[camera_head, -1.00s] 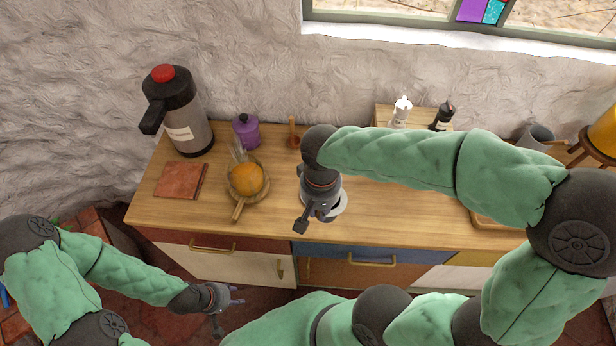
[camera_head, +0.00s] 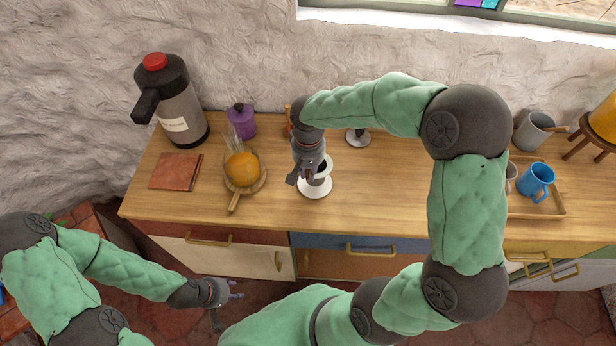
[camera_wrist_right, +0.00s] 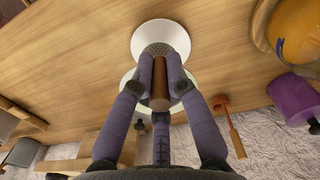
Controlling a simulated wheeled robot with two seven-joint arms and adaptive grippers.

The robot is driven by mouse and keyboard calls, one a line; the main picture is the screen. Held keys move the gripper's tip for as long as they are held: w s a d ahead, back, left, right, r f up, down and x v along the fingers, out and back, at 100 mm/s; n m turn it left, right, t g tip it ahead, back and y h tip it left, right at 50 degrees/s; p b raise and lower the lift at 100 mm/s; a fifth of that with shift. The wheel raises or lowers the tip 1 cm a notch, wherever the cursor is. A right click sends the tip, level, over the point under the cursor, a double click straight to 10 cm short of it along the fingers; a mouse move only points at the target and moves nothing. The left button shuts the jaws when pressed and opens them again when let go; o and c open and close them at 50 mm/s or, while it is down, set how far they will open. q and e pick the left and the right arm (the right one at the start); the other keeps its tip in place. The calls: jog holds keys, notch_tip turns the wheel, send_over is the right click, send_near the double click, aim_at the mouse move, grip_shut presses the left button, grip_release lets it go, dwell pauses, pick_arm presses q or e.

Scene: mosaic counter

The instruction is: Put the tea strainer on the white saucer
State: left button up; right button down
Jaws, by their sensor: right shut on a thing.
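My right gripper (camera_head: 307,176) is shut on the brown handle of the tea strainer (camera_wrist_right: 158,85). The strainer's round mesh end (camera_wrist_right: 158,48) shows just beyond the fingertips in the wrist view. The white saucer (camera_head: 315,191) lies on the wooden counter below my right gripper, and it also shows in the wrist view (camera_wrist_right: 160,26) around the mesh end. I cannot tell whether the strainer touches it. A second pale round shape (camera_wrist_right: 128,78) shows behind the fingers, partly hidden. My left gripper (camera_head: 228,300) is open and empty, low in front of the drawers.
A tray (camera_head: 550,208) with a blue mug (camera_head: 537,180) lies right. The counter between saucer and tray is clear.

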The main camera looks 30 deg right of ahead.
jog(key=f, duration=0.4)
jog(key=shift+w+d+b, duration=0.1)
jog(key=shift+w+b, duration=0.2)
jog(key=shift+b, duration=0.05)
jog(key=shift+r, duration=0.15)
jog(key=shift+f, duration=0.2)
jog(key=c, duration=1.2)
grip_release()
jog(key=shift+c, duration=0.2)
jog(key=shift+r, duration=0.15)
jog(key=shift+r, duration=0.4)
notch_tip(320, 180, up, 11)
jog(key=shift+r+p, duration=0.15)
jog(key=shift+p, duration=1)
